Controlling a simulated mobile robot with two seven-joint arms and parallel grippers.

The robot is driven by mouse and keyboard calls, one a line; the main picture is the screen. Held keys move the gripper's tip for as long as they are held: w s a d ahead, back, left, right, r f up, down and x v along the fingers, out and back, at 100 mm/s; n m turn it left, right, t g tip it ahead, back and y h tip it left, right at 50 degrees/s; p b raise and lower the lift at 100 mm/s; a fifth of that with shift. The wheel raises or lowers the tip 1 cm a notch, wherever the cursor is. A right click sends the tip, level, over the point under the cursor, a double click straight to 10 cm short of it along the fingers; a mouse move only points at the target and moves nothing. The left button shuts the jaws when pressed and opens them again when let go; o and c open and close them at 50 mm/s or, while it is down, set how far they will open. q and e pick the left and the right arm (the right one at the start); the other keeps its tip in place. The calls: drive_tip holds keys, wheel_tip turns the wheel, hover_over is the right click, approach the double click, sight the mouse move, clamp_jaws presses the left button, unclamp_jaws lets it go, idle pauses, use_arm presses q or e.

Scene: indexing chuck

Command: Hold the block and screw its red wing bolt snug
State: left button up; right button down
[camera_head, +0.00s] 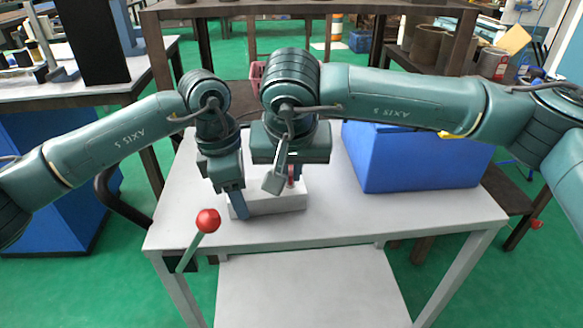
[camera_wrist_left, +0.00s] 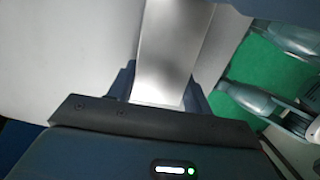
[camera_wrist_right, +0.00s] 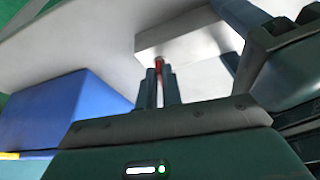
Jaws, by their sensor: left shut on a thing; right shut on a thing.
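A light grey block (camera_head: 268,201) lies on the white table. Its end also shows in the left wrist view (camera_wrist_left: 172,50) and part of it in the right wrist view (camera_wrist_right: 190,34). My left gripper (camera_head: 238,208) is shut on the block's left end, with a finger on each side in the left wrist view. The red wing bolt (camera_head: 291,176) stands up from the top of the block near its right part. My right gripper (camera_wrist_right: 159,85) is shut on the bolt from above; its fingers hide most of the bolt. How deep the bolt sits cannot be told.
A blue bin (camera_head: 415,158) stands on the table to the right, close to my right arm. A lever with a red knob (camera_head: 208,220) rises at the table's front left edge. The table's front right (camera_head: 400,218) is clear.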

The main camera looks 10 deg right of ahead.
use_arm(q)
drive_tip(key=shift+f, duration=0.1)
use_arm(e)
drive_tip(key=shift+m, duration=0.3)
drive_tip(key=c, duration=1.6)
unclamp_jaws()
drive_tip(key=shift+o, duration=0.2)
drive_tip(key=v, duration=1.2)
drive_tip(key=shift+a+r, duration=0.1)
drive_tip(key=shift+a, duration=0.05)
use_arm(q)
drive_tip(key=o, duration=1)
use_arm(e)
drive_tip(key=shift+w, duration=0.1)
